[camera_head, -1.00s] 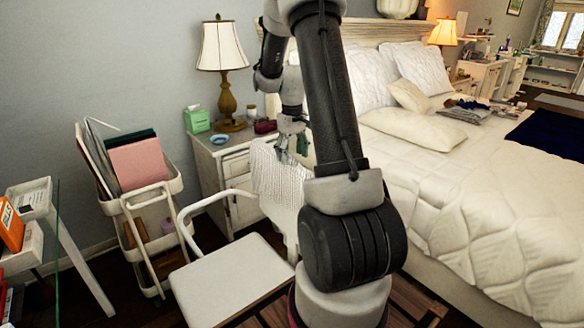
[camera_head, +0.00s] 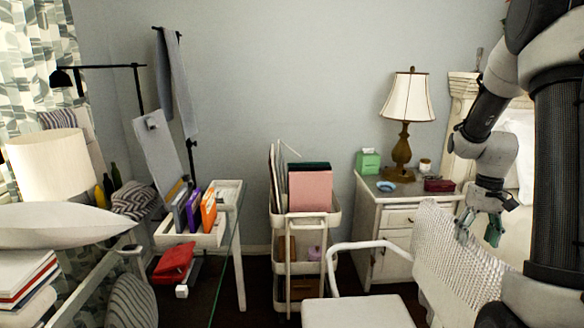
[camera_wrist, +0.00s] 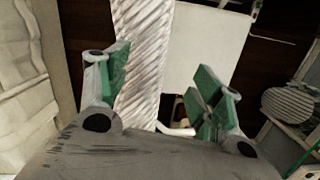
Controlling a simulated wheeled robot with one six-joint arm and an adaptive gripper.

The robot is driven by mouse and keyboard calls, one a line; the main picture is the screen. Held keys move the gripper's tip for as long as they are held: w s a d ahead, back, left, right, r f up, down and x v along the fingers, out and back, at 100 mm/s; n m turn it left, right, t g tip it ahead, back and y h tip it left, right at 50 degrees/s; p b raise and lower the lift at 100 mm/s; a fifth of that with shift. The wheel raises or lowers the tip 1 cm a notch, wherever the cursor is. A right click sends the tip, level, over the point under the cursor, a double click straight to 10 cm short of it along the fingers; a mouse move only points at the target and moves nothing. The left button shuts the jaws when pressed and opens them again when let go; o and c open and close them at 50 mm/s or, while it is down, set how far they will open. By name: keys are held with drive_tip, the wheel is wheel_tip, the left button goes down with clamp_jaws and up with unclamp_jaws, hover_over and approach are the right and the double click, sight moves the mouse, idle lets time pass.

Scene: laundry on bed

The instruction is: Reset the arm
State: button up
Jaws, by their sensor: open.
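My arm comes down the right side of the head view. My gripper (camera_head: 478,228) hangs in front of the bed side of the nightstand, beside the top of the chair back. In the wrist view its green-padded fingers (camera_wrist: 166,82) are spread apart with nothing held between them. The white ribbed cover on the chair back (camera_head: 458,262) shows below the gripper, and also in the wrist view (camera_wrist: 140,40). I cannot tell whether the gripper touches it.
A white chair seat (camera_head: 358,313) is at bottom centre. A nightstand (camera_head: 388,216) with a lamp (camera_head: 404,140) stands behind it. A cart (camera_head: 298,230) holds folders. A glass-edged desk (camera_head: 228,250) with bins is at left. A striped cushion (camera_head: 132,302) lies lower left.

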drive_tip(key=s+a+r+n+t, duration=0.2)
drive_tip(key=s+a+r+t, duration=0.3)
drive_tip(key=s+a+r, duration=1.1)
drive_tip(key=s+r, duration=0.2)
drive_tip(key=s, duration=0.1)
drive_tip(key=shift+s+r+t+h, duration=0.2)
drive_tip(key=shift+t+h, duration=0.1)
drive_tip(key=shift+t, duration=0.1)
idle(0.9)
